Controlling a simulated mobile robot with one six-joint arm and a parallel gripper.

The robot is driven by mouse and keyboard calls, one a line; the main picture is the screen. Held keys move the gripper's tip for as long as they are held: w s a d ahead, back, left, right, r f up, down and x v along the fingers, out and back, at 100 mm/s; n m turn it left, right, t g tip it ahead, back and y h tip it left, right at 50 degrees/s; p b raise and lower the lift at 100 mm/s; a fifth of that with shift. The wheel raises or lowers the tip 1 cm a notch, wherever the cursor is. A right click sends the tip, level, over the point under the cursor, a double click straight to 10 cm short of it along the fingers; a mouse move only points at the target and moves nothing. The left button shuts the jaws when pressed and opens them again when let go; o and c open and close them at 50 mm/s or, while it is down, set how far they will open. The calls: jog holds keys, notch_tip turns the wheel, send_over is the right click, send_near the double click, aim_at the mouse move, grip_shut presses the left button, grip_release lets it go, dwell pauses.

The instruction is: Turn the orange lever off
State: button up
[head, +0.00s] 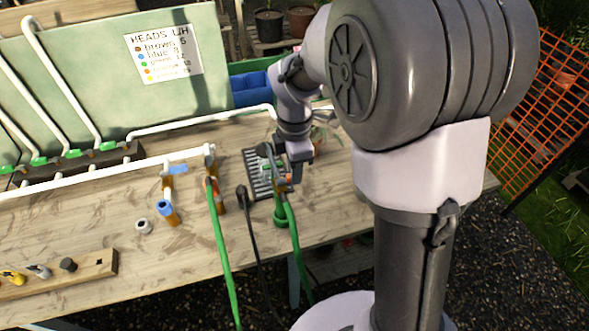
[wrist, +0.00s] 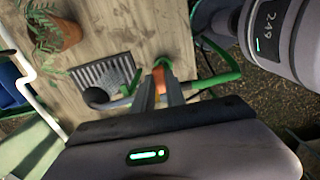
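An orange lever (wrist: 158,80) shows in the wrist view between the tips of my gripper's fingers (wrist: 159,87). It sits by a green hose fitting beside a dark slotted grate. In the head view my gripper (head: 291,178) is low over the bench at the same spot, and a small orange patch (head: 283,183) shows beside it. The two fingers stand close together with a narrow gap. I cannot tell whether they touch the lever. The lever's base and its exact angle are largely hidden by the fingers.
The dark grate (head: 256,174) lies on the wooden bench (head: 110,210). Green hoses (head: 222,255) and a black hose (head: 258,245) hang over its front edge. A potted plant (wrist: 58,32) stands beyond the grate.

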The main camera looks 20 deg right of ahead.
grip_shut()
jog(key=shift+s+a+m, duration=0.6)
jog(key=shift+m, duration=2.35)
jog(key=shift+s+a+m, duration=0.6)
jog(key=shift+m, duration=2.4)
jog(key=shift+s+a+m, duration=0.6)
jog(key=shift+m, duration=2.35)
jog(key=o, duration=0.6)
grip_release()
